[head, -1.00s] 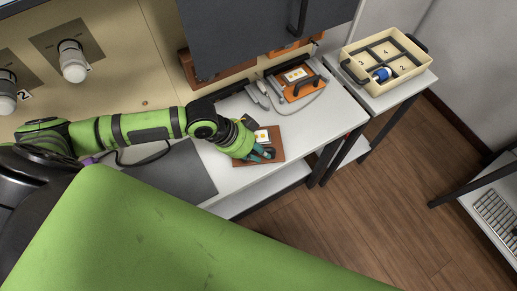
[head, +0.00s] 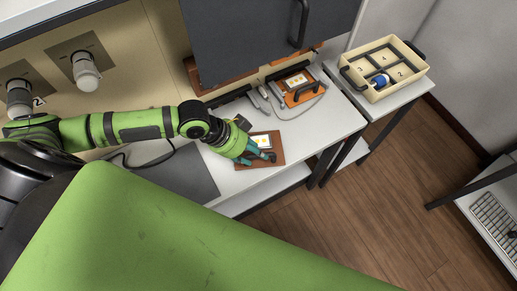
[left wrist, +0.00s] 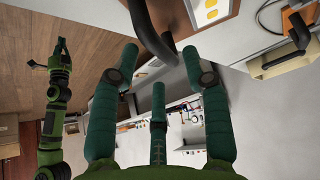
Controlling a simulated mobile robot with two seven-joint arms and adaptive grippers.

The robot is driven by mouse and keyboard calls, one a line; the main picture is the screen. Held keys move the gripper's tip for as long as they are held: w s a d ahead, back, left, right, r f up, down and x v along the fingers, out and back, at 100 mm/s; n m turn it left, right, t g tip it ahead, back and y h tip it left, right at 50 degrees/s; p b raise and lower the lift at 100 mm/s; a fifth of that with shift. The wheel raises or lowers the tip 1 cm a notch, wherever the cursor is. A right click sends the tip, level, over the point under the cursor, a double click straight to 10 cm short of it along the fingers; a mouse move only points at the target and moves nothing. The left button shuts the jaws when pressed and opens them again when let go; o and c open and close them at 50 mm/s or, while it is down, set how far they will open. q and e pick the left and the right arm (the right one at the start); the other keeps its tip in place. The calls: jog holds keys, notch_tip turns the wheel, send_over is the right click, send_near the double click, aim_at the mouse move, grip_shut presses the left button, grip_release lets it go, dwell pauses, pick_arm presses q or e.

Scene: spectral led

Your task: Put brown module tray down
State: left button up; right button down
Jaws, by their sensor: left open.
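The brown module tray (head: 274,160) lies flat on the white table near its front edge, with a white module with yellow squares (head: 261,142) on it. Its dark handle (left wrist: 150,32) and part of the tray (left wrist: 184,14) show at the top of the left wrist view. My left gripper (head: 254,155) is over the tray's left part, beside the handle. Its teal fingers (left wrist: 158,95) are spread open with nothing between them. My right arm's gripper (left wrist: 60,58) shows small at the left of the wrist view; its fingers are too small to judge.
An orange tray (head: 296,92) with a handle stands farther back, beside a grey device with a cable. A beige divided box (head: 385,92) holding a blue spool (head: 380,80) stands on the side table. A dark grey mat (head: 185,176) lies left of the brown tray.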

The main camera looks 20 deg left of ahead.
pick_arm(q)
jog(key=p+v, duration=0.6)
jog(key=v, duration=0.2)
jog(key=shift+s, duration=0.1)
dwell(0.3)
